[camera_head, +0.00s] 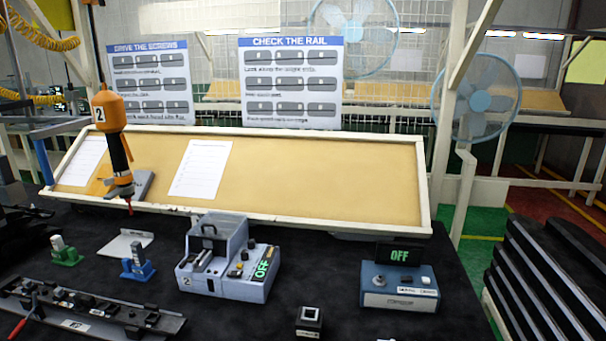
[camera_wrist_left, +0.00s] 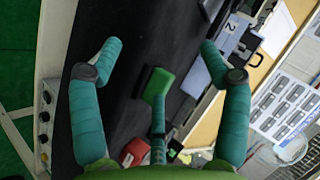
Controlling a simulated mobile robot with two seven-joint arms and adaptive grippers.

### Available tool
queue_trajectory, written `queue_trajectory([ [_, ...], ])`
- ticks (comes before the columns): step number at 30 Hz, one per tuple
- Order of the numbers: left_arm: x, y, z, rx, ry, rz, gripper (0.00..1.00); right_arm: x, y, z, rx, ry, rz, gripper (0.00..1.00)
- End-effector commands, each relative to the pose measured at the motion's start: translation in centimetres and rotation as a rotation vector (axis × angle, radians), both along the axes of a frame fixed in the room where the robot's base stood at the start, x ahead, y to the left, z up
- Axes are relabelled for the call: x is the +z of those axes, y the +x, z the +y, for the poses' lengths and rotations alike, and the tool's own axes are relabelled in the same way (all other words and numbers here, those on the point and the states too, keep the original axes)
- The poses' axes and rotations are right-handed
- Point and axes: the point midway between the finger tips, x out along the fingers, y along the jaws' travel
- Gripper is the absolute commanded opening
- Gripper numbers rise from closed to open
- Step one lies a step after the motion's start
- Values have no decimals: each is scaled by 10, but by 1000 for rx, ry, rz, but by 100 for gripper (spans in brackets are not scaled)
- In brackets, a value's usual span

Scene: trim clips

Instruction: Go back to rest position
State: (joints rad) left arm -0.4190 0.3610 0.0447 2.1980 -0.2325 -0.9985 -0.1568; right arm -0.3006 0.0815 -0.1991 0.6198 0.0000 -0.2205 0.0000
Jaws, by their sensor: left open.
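My left gripper (camera_wrist_left: 160,48) shows in the left wrist view, its teal fingers spread wide with empty space between the tips. Below it lies the black work surface (camera_wrist_left: 115,90). A green block (camera_wrist_left: 158,84) lies in line with the middle of the gripper, apart from the two outer fingertips. A grey device marked 2 (camera_wrist_left: 228,42) is near the right fingertip. My right gripper is in neither view. I cannot make out my left gripper in the head view.
On the black table stand a grey OFF device (camera_head: 230,260), a blue OFF box (camera_head: 398,287), a small black block (camera_head: 309,320), green (camera_head: 66,253) and blue (camera_head: 138,266) fixtures and a long rail (camera_head: 90,312). An orange screwdriver (camera_head: 113,140) hangs above. Black strips (camera_head: 540,270) are stacked at right.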

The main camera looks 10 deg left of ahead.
Motion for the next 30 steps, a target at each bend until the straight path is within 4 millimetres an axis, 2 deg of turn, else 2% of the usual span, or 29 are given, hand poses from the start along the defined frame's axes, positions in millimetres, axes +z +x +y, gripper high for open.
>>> queue_trajectory([
  [1,-11,-18,-21,28,-85,54,77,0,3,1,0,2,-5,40],
  [3,-24,-40,-46,61,-181,127,77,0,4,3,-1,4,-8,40],
  [7,-36,-75,-83,105,-314,240,77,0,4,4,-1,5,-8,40],
  [12,-42,-113,-123,142,-446,367,77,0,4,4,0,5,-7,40],
  [18,-38,-154,-165,174,-577,503,77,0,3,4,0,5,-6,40],
  [24,-87,-143,-162,178,-560,517,77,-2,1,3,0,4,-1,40],
  [30,-139,-140,-163,180,-555,539,77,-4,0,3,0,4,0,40],
])
